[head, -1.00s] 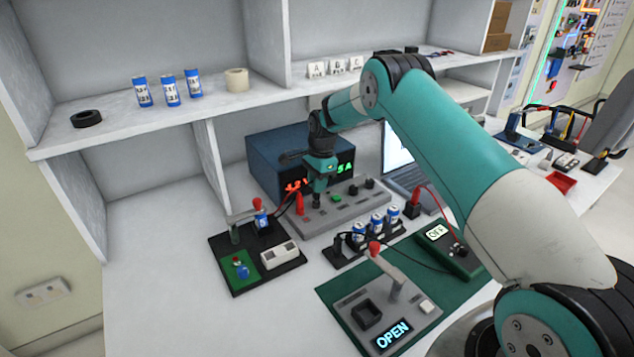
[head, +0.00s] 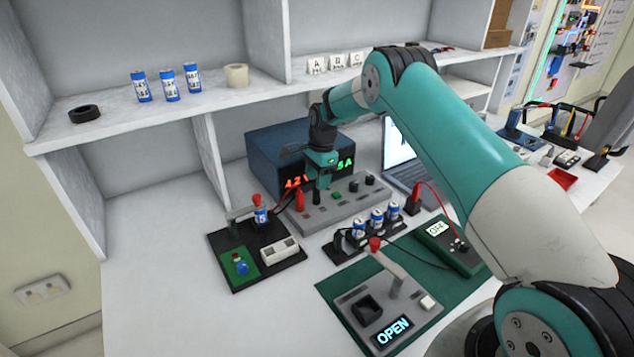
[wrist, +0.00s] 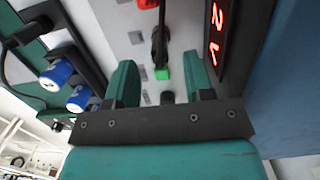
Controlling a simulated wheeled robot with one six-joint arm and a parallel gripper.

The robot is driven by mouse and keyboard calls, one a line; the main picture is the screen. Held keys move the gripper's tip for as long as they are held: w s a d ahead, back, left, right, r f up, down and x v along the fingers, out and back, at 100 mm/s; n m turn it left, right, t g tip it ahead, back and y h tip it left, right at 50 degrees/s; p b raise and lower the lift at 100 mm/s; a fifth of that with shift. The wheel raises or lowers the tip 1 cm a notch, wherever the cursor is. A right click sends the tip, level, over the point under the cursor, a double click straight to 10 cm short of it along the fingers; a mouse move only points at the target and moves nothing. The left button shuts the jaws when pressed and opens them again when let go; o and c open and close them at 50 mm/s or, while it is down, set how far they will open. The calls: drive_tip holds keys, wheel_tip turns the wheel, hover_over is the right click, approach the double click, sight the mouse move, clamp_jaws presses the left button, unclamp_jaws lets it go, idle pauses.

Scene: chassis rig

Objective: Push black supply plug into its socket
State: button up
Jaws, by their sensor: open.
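A black plug (wrist: 160,45) shows in the wrist view between and beyond my fingertips, over the grey panel. In the head view my gripper (head: 318,184) hangs pointing down above the grey panel (head: 318,216), in front of the blue supply box (head: 270,163). Its fingers (wrist: 158,62) are spread apart, and no contact with the plug shows. A red plug (head: 300,200) stands upright just left of the gripper. The black plug's socket is hidden, and I cannot tell how deep the plug sits.
A green button (head: 337,195) and dark knobs are on the panel. A black battery holder (head: 348,249) stands in front of it. A fixture with a red-knobbed lever (head: 257,199) is left. An "OPEN" station (head: 392,331) is in front, and a laptop (head: 398,150) is behind right.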

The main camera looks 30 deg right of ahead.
wheel_tip(320, 180, up, 16)
drive_tip(key=d, duration=0.2)
drive_tip(key=shift+b, duration=0.3)
drive_tip(key=shift+w, duration=0.1)
drive_tip(key=s+a+r+n+y, duration=0.1)
drive_tip(key=s+a+r+n, duration=0.45)
drive_tip(key=s+a, duration=0.2)
drive_tip(key=s+a+r+n, duration=0.4)
drive_tip(key=s+a+n, duration=0.2)
drive_tip(key=s+a, duration=0.15)
drive_tip(key=s+a+n+y, duration=0.1)
drive_tip(key=s+n, duration=0.5)
drive_tip(key=s, duration=0.8)
drive_tip(key=s+a+f+n, duration=0.1)
drive_tip(key=s+a+n, duration=0.3)
drive_tip(key=s, duration=0.9)
drive_tip(key=shift+s+a+f+n+y, duration=0.15)
drive_tip(key=shift+s+f+n+y, duration=0.2)
drive_tip(key=shift+n, duration=0.9)
